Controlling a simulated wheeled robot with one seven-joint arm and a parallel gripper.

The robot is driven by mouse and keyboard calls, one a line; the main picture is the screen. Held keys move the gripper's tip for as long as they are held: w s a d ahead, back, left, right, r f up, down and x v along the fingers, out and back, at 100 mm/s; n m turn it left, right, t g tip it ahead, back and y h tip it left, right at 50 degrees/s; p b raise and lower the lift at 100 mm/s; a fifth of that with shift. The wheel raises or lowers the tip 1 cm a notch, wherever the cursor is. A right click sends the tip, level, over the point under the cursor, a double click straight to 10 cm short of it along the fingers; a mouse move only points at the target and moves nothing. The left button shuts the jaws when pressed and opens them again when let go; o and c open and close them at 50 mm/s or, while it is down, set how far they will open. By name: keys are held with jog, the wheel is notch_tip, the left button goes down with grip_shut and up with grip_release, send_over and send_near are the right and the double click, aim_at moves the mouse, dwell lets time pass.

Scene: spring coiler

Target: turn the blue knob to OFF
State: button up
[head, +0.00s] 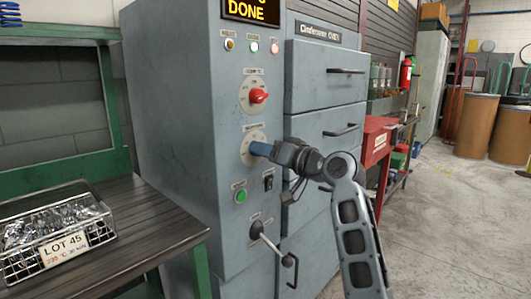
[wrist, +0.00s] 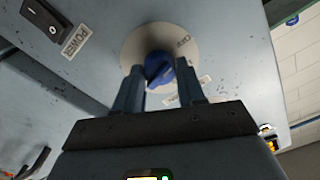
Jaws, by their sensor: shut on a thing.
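The blue knob (wrist: 158,68) sits on a round pale dial plate (wrist: 133,40) on the grey cabinet front. In the wrist view my gripper (wrist: 161,86) has one finger on each side of the knob and is shut on it. In the head view my gripper (head: 268,150) reaches the same dial plate (head: 246,148) from the right and hides most of the knob. The dial lettering is tilted and too small to tell which mark the knob points to.
A red knob (head: 258,96) is above the dial, a green button (head: 240,196) and a black switch (head: 268,182) below. A lever (head: 268,243) sticks out lower down. A display (head: 251,11) reads DONE. Drawers (head: 325,75) stand right; a bench with a wire basket (head: 95,222) stands left.

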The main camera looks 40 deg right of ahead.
jog(key=shift+f, duration=0.15)
jog(key=o, duration=1)
jog(key=shift+o, duration=0.2)
jog(key=shift+s, duration=0.1)
jog(key=s, duration=0.7)
jog(key=shift+s+d, duration=0.15)
jog(key=shift+s, duration=0.15)
